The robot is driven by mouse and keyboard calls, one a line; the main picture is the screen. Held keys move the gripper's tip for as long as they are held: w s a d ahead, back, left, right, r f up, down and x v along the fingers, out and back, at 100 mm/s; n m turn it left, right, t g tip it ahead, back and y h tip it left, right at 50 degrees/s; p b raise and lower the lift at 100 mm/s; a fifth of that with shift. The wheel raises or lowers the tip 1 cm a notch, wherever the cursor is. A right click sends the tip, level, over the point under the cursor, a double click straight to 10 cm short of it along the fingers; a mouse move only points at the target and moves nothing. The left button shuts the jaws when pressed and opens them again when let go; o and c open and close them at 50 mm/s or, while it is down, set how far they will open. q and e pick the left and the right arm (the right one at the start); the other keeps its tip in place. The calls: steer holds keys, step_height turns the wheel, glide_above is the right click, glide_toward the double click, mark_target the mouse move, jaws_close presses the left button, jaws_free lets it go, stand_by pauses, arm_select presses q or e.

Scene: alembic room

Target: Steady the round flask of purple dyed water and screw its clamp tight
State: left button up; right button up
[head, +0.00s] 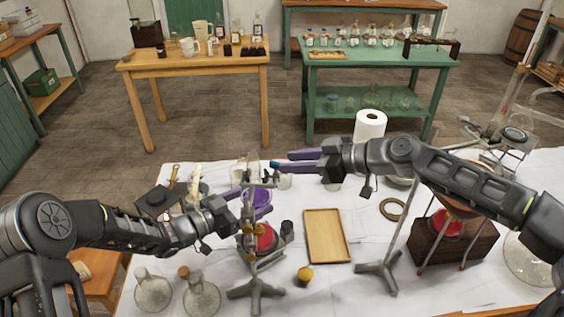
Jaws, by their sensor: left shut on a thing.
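The round flask of purple water (262,197) is held on a metal stand (256,290) near the middle of the white table. Its clamp (266,181) is small and partly hidden at the flask's neck. My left gripper (247,203) reaches in from the left with its purple fingers around the flask, shut on it. My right gripper (279,160) is above and right of the flask, its purple fingers pointing left near the clamp. They look spread apart and empty. I cannot tell whether they touch the clamp.
A red-filled vessel (264,239) sits lower on the stand. Two clear flasks (201,298) stand front left. A paper roll (369,125) stands at the back.

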mark_target(276, 166)
steer(key=shift+x, duration=1.9)
jaws_close()
